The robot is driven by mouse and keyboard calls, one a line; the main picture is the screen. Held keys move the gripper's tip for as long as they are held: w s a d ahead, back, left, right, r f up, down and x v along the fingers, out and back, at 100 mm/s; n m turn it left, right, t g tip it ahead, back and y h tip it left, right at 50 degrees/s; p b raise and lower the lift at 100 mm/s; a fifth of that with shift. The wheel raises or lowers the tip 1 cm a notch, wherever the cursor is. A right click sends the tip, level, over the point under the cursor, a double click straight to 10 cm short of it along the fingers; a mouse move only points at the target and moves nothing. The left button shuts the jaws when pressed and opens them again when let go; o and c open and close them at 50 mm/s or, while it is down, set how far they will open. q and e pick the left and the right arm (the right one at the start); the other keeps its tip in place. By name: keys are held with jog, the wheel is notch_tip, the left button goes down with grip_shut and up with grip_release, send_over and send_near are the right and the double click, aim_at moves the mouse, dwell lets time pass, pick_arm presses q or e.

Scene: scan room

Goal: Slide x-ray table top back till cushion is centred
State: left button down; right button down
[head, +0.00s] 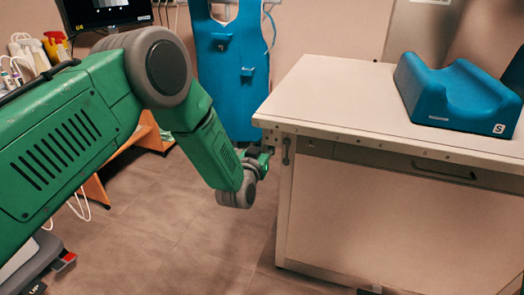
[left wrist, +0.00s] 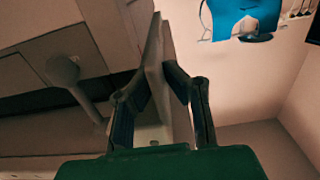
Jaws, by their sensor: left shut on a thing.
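The white x-ray table top (head: 330,97) lies on a boxy white table base (head: 390,220) at the right of the head view. A blue cushion (head: 450,88) with a hollow in its top and an "S" label sits on the table top, toward the right. My left gripper (head: 263,155) is at the left front corner of the table top. In the left wrist view its two fingers (left wrist: 160,78) are closed on either side of the table top's edge (left wrist: 153,45). The fingertips are small and partly hidden in the head view. My right gripper is not in view.
A blue apron (head: 230,70) hangs on the back wall. A dark handle (head: 443,172) is on the table's front. Floor (head: 190,240) is clear left of the table.

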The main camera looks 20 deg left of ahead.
pick_arm(q)
jog(key=w, duration=0.3)
jog(key=shift+w+d+f, duration=0.1)
jog(key=shift+w+f, duration=0.05)
jog(key=shift+f, duration=0.1)
jog(key=shift+r, duration=0.1)
jog(key=c, duration=1.7)
grip_release()
jog(key=shift+s, duration=0.25)
jog(key=shift+w, duration=0.1)
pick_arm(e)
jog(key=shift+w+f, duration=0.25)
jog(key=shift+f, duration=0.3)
